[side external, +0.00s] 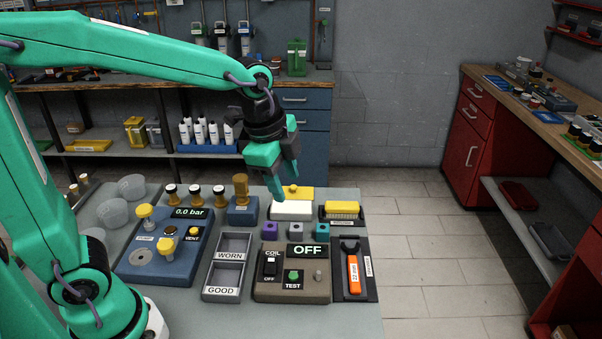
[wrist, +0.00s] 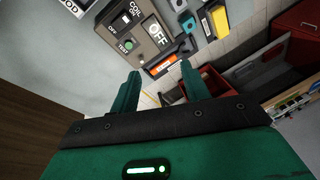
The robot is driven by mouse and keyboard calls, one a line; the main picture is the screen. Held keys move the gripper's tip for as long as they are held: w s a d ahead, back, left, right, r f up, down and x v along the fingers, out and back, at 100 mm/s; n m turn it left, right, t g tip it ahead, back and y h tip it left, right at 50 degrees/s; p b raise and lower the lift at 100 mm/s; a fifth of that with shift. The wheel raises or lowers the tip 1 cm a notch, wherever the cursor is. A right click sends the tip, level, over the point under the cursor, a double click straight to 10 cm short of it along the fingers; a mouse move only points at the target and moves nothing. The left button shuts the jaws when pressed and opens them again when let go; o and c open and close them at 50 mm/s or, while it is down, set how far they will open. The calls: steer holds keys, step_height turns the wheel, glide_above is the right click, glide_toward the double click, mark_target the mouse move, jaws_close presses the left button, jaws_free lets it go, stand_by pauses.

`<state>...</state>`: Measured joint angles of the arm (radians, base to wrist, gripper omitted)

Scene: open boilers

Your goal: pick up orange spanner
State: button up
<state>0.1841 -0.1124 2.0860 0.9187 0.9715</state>
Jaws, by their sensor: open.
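The orange spanner (side external: 354,274) lies on a dark holder (side external: 370,290) at the right end of the work table. Its handle is orange with a "22 mm" label, and its dark open-jaw head points to the back. It also shows in the wrist view (wrist: 165,64), small, just beyond the fingertips and partly in shadow. My gripper (side external: 287,188) is open and empty, pointing down above the back of the table. It is behind, to the left of and well above the spanner. In the wrist view its two fingers (wrist: 160,74) are spread apart.
Left of the spanner stands a test box (side external: 292,288) with an OFF display and a knob. Behind it sit several coloured blocks (side external: 296,229), a white-and-yellow block (side external: 292,208) and a yellow brush (side external: 342,209). WORN/GOOD trays (side external: 226,268) and a blue pressure unit (side external: 165,250) stand further left.

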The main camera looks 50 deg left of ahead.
steer(key=w+d+f+m+g, duration=0.1)
steer(key=w+d+f+m, duration=0.4)
steer(key=w+f+m, duration=0.15)
steer(key=m+g, duration=0.2)
steer(key=m, duration=0.5)
glide_above(354, 269)
step_height(354, 269, down, 8)
steer(key=shift+d+r, duration=0.1)
steer(key=shift+f, duration=1.35)
steer(key=shift+f, duration=0.15)
steer(key=shift+f, duration=2.45)
steer(key=shift+c, duration=0.5)
jaws_close()
